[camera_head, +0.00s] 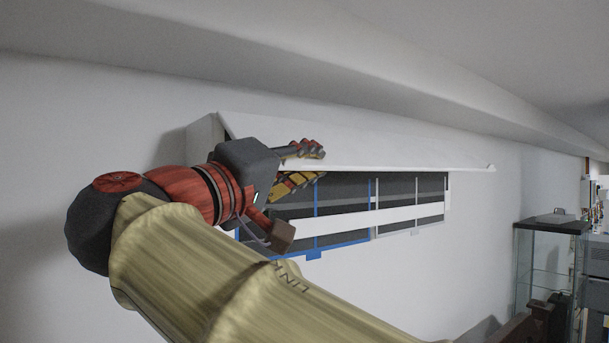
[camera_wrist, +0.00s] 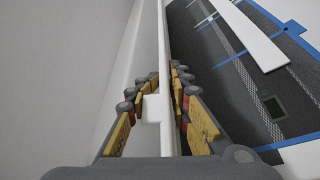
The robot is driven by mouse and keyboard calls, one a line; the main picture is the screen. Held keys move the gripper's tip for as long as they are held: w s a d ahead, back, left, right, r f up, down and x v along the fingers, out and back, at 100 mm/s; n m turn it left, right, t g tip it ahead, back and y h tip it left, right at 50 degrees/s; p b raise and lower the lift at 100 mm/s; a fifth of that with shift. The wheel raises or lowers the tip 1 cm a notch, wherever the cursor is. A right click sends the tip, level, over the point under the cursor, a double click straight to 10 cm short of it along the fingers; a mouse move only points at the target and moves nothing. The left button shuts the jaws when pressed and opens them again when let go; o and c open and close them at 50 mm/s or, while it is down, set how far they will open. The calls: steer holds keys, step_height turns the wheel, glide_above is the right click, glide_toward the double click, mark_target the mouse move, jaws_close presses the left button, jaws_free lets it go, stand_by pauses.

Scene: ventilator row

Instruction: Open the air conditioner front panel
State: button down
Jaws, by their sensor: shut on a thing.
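The air conditioner (camera_head: 210,137) is mounted high on the wall. Its white front panel (camera_head: 390,146) is swung up and stands out from the body, with the dark filters (camera_head: 345,192) in blue frames showing below it. In the wrist view, the panel's edge (camera_wrist: 151,60) runs between the fingers of my gripper (camera_wrist: 158,85). My gripper is shut on this edge, near a small white tab (camera_wrist: 152,108). In the head view, my gripper (camera_head: 300,165) is at the panel's lower left edge, one finger above and one below. My arm hides the unit's lower left part.
A white bar (camera_head: 410,214) crosses the filters. The ceiling (camera_head: 350,60) slopes close above the panel. A glass cabinet (camera_head: 545,265) stands at the lower right. The wall (camera_head: 480,215) between the unit and cabinet is clear.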

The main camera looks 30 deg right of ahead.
steer(key=shift+s+d+r, duration=0.1)
steer(key=shift+s+r, duration=0.2)
steer(key=shift+r, duration=0.2)
steer(key=c, duration=1.7)
jaws_free()
steer(key=shift+f, duration=0.15)
steer(key=shift+w+f, duration=0.1)
steer(key=shift+a, duration=0.2)
steer(key=shift+a+f, duration=0.1)
steer(key=shift+a, duration=0.15)
steer(key=v, duration=1.1)
steer(key=shift+a, duration=0.15)
